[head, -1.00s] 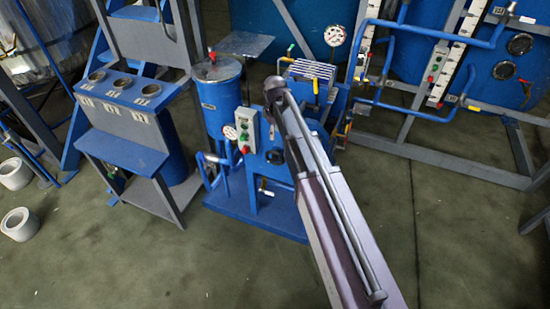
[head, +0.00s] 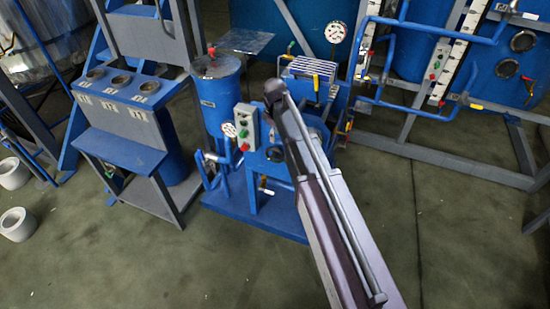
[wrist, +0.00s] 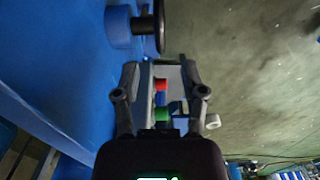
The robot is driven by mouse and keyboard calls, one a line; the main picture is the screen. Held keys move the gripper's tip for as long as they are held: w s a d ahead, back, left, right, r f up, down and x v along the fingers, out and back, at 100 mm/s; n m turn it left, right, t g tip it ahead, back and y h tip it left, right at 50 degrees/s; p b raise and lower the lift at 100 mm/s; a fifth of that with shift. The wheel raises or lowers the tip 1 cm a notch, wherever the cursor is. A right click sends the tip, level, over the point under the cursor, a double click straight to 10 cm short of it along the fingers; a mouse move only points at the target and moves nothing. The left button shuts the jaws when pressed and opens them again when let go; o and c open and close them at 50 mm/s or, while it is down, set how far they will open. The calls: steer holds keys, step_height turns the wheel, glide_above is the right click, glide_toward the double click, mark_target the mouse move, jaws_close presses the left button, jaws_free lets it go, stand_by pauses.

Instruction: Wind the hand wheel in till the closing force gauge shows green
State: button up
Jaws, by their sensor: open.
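The hand wheel (wrist: 160,28) shows in the wrist view as a dark rim seen nearly edge-on, on a short shaft out of a blue round boss (wrist: 118,27). My gripper (wrist: 158,70) is open and empty, just below the wheel in that picture and apart from it. In the head view my arm hides the gripper. A dark round part (head: 274,154), perhaps the wheel, shows on the blue machine's front beside my arm. A white round gauge (head: 229,130) sits left of it; its reading is too small to tell. I cannot tell if this is the closing force gauge.
A grey button box (head: 246,127) stands beside the gauge. Its red button (wrist: 160,85) and green button (wrist: 162,113) show between my fingers, beyond them. Another dial (head: 336,32) is at the back. A blue bench (head: 120,150) stands left.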

mark_target(275, 163)
steer(key=shift+f+b, duration=5.1)
steer(key=shift+f, duration=0.35)
jaws_close()
